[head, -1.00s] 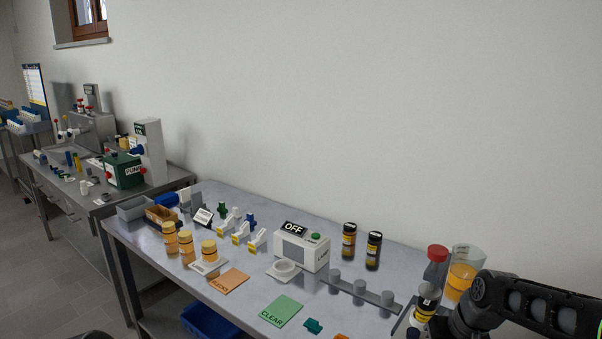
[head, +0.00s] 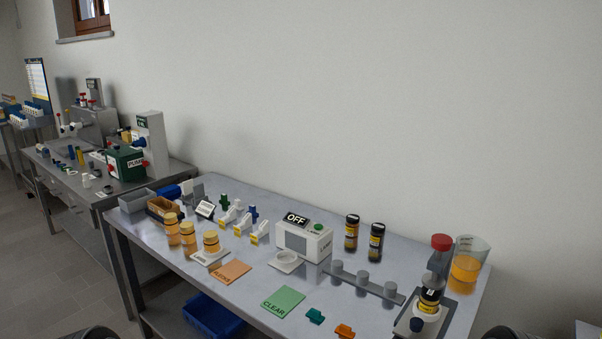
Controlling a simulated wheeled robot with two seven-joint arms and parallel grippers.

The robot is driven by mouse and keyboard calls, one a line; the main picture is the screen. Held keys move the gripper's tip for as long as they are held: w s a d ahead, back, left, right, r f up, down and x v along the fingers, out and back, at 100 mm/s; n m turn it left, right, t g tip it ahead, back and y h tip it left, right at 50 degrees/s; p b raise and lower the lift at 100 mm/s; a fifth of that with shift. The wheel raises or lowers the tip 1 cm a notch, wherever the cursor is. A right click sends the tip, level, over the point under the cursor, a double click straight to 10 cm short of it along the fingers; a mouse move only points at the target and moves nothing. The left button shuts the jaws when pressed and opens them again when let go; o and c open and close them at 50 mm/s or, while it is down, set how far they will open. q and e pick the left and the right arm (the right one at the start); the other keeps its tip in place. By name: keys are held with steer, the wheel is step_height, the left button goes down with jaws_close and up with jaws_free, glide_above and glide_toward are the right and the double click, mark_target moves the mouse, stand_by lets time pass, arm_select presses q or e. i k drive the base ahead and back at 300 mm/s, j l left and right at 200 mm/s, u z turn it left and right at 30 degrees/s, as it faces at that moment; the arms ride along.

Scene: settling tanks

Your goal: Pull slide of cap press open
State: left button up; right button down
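I take the cap press (head: 444,314) to be the grey-based device at the front right corner of the table. A dark labelled vial (head: 430,295) stands upright at it, above a white round part and a blue piece. A grey upright with a red top (head: 441,242) rises just behind the vial. The vial partly hides the press, and I cannot tell the slide's position. Only dark rounded parts of my arms show at the bottom edge, one left and one right. Neither gripper's fingers are in view.
A beaker of orange liquid (head: 467,265) stands right beside the press. A grey rail with round posts (head: 362,282) lies to its left. Green (head: 315,316) and orange (head: 345,331) pieces lie at the front edge. Dark vials (head: 376,242) and an OFF-marked box (head: 304,240) stand behind.

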mark_target(414, 324)
steer(key=i+j, duration=0.15)
steer(key=i, duration=0.4)
steer(key=z, duration=2.6)
